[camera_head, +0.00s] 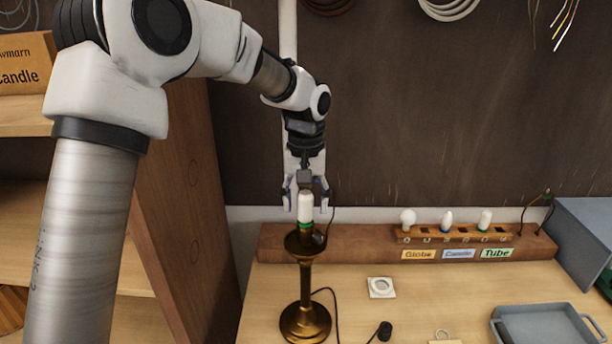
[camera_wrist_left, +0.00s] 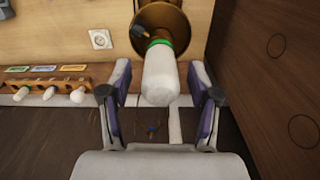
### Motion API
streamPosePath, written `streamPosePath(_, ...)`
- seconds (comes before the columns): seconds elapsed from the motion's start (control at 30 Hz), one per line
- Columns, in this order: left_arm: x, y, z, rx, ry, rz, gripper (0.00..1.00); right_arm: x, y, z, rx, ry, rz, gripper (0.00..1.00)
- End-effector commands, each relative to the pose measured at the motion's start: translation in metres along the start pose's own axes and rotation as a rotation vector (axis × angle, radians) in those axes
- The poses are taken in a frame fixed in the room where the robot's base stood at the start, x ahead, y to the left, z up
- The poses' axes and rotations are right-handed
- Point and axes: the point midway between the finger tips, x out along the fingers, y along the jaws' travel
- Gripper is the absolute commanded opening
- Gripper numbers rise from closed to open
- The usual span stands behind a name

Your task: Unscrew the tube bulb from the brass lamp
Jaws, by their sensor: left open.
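The brass lamp (camera_head: 304,290) stands upright on the wooden bench, with a cord running from it. The white tube bulb (camera_head: 305,207) with a green band sits upright in its top. In the left wrist view the tube bulb (camera_wrist_left: 160,78) points toward the camera from the brass lamp (camera_wrist_left: 163,20). My left gripper (camera_head: 305,203) is open, with one finger on each side of the bulb. In the left wrist view the gripper (camera_wrist_left: 160,95) shows gaps between the fingers and the bulb. My right gripper is not in view.
A wooden bulb rack (camera_head: 452,233) holds several bulbs behind labels for Globe, Candle and Tube. A white square plate (camera_head: 381,287), a black knob (camera_head: 384,330) and a grey tray (camera_head: 545,326) lie on the bench. A wooden shelf (camera_head: 175,200) stands close on the left.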

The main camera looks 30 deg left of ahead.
Motion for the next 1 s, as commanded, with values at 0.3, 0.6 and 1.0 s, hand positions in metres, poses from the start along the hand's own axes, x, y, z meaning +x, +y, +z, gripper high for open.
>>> streamPosePath(0.3, 0.016, 0.000, 0.000, 0.002, 0.001, 0.000, 0.62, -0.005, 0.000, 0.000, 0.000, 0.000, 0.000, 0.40)
streamPosePath(0.6, 0.015, 0.000, 0.000, 0.002, 0.000, 0.000, 0.00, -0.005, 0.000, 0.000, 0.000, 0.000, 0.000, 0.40)
streamPosePath(1.0, 0.002, 0.000, 0.000, 0.002, 0.001, 0.001, 0.00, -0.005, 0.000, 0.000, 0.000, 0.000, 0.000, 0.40)
